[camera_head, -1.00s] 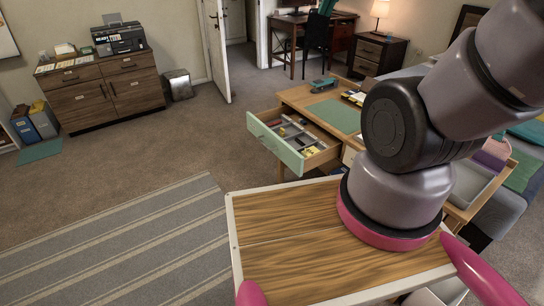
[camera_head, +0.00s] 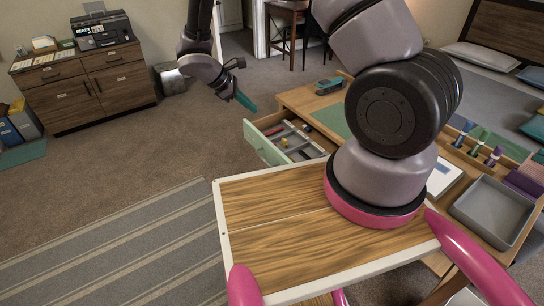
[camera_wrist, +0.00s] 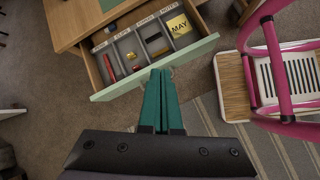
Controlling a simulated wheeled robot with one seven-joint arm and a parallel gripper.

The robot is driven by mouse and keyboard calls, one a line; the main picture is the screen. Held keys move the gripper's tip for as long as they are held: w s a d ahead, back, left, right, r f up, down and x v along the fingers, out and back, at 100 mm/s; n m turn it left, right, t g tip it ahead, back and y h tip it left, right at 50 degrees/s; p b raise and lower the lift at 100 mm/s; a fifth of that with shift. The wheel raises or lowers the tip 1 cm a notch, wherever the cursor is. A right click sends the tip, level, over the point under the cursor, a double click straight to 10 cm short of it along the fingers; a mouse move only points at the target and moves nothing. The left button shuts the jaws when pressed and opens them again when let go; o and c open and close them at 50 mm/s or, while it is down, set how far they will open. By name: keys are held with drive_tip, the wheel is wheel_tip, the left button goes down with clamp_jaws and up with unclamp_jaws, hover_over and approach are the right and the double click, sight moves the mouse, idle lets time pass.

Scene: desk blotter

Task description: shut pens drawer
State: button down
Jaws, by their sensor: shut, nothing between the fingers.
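The drawer with a pale green front (camera_head: 264,146) stands pulled out of the wooden desk (camera_head: 293,96). In the wrist view its pale green front (camera_wrist: 112,91) runs slantwise, with its open top showing. Inside are grey dividers with labels, a red pen-like item (camera_wrist: 109,68), a dark block and a yellow note pad (camera_wrist: 180,25) reading MAY. My gripper (camera_head: 246,102) is shut and empty, its teal fingers above and just outside the drawer front in the head view. In the wrist view the fingertips (camera_wrist: 160,72) overlap the front's outer edge; I cannot tell whether they touch.
Carpet in front of the drawer is clear, with a striped rug (camera_head: 120,250) at the lower left. A grey tray (camera_head: 492,210) sits at the desk's right. A wooden cabinet with a printer (camera_head: 101,30) stands at the far left.

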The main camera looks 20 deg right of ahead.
drive_tip(key=s+a+f+n+t+h, duration=0.1)
drive_tip(key=s+a+f+n+t, duration=0.15)
drive_tip(key=f+n, duration=0.95)
drive_tip(key=m, duration=0.5)
approach(279, 158)
drive_tip(key=shift+g, duration=0.25)
drive_tip(key=x, duration=0.3)
drive_tip(key=a+x, duration=0.1)
drive_tip(key=x, duration=0.1)
drive_tip(key=shift+w+d+f, duration=0.15)
drive_tip(key=shift+w+f, duration=0.1)
drive_tip(key=shift+f, duration=0.15)
drive_tip(key=shift+w+d, duration=0.2)
drive_tip(key=shift+d, duration=0.35)
drive_tip(key=w+d, duration=0.2)
drive_tip(key=d, duration=0.5)
drive_tip(key=w+d, duration=0.2)
drive_tip(key=d, duration=0.6)
drive_tip(key=w+d, duration=0.3)
drive_tip(key=d, duration=0.4)
drive_tip(key=shift+w+d, duration=0.1)
drive_tip(key=shift+d, duration=0.35)
drive_tip(key=shift+d+r, duration=0.1)
